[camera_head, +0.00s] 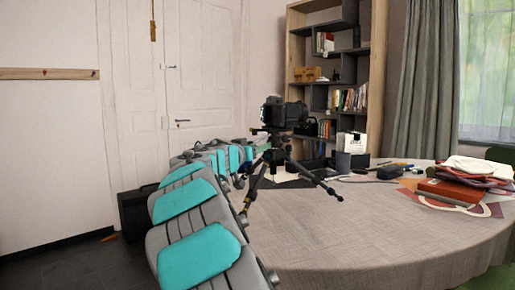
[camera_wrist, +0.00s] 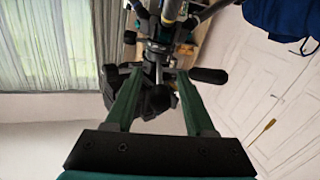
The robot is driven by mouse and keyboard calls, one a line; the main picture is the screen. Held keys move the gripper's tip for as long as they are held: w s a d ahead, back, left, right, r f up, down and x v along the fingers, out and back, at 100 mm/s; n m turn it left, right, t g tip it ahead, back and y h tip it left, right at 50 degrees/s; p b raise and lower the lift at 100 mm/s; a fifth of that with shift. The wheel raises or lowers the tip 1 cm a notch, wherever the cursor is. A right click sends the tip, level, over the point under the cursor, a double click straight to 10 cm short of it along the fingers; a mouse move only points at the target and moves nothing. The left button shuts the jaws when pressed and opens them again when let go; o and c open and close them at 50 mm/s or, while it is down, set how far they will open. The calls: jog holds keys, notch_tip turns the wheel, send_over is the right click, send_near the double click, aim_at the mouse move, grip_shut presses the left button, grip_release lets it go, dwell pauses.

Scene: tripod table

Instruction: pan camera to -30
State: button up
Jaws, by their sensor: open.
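A black camera (camera_head: 285,113) sits on top of a dark tripod (camera_head: 290,170), which stands with spread legs on the round table (camera_head: 340,230). In the wrist view, my gripper (camera_wrist: 160,72) has its two green fingers apart, pointing at the tripod head. The dark tripod head and camera (camera_wrist: 157,98) show between and beyond the fingers. A dark handle (camera_wrist: 208,75) sticks out to the right, past the right fingertip. I cannot tell whether a finger touches anything.
A red book with folded cloths (camera_head: 455,185) lies at the table's right. A box (camera_head: 352,150) and small items lie behind the tripod. A bookshelf (camera_head: 298,55), a curtain (camera_head: 425,90) and a white door (camera_head: 205,90) stand behind. The table's front is clear.

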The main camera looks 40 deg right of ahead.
jog(key=shift+c, duration=0.4)
grip_shut()
dwell(0.9)
